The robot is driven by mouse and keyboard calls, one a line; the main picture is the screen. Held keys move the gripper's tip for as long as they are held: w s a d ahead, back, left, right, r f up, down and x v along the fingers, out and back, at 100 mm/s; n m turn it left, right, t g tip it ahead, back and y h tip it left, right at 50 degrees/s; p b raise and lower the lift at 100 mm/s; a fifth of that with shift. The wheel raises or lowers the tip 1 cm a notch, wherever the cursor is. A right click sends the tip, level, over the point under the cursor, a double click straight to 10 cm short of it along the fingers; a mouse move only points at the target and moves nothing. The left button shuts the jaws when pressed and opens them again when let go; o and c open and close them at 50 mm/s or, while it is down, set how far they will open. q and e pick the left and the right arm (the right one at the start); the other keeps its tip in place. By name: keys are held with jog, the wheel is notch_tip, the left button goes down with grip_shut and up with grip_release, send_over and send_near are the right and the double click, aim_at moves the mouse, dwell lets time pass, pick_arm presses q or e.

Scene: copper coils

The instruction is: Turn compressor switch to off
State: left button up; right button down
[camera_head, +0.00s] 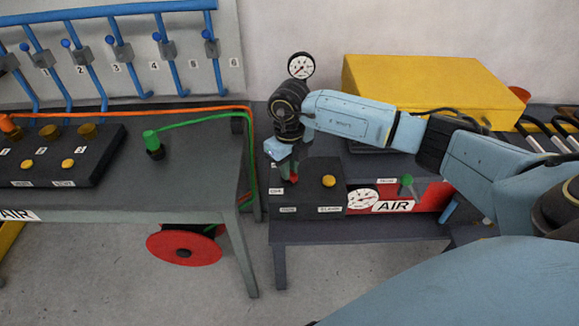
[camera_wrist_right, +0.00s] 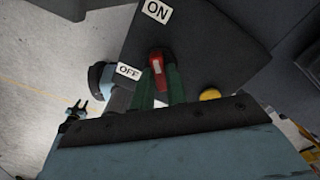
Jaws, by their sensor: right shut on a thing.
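The compressor switch is a small red lever (camera_wrist_right: 157,63) on the dark control box (camera_head: 318,196). The red part also shows in the head view (camera_head: 293,179). In the right wrist view, an ON label (camera_wrist_right: 157,11) is above it and an OFF label (camera_wrist_right: 128,71) is to its left. The lever's visible end points up the picture, roughly toward ON. My right gripper (camera_wrist_right: 160,80) is shut on the lever with its green fingers, which hide its lower part. What looks like my left gripper (camera_wrist_right: 76,108) is small and far off at the left, its fingers apart, empty.
A yellow button (camera_wrist_right: 210,94) is beside the lever. A pressure gauge (camera_head: 362,197), an AIR label (camera_head: 393,206) and a green-topped valve (camera_head: 407,181) are right of the box. A yellow case (camera_head: 430,85) stands behind.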

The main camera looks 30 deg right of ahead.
pick_arm(q)
jog(key=shift+f, duration=0.15)
pick_arm(e)
jog(key=n+b, duration=0.2)
jog(key=n, duration=0.3)
jog(key=shift+b, duration=0.3)
jog(key=n+b, duration=0.2)
jog(key=n, duration=0.3)
jog(key=shift+n+b, duration=0.3)
jog(key=shift+n, duration=0.4)
jog(key=n+b, duration=0.2)
jog(key=n, duration=0.1)
pick_arm(q)
jog(key=a+f+b, duration=0.1)
jog(key=a+f, duration=0.3)
jog(key=f, duration=0.4)
jog(key=shift+a+y, duration=0.3)
pick_arm(e)
jog(key=shift+n, duration=1.6)
pick_arm(q)
jog(key=shift+d, duration=0.15)
pick_arm(e)
jog(key=c, duration=1.4)
grip_release()
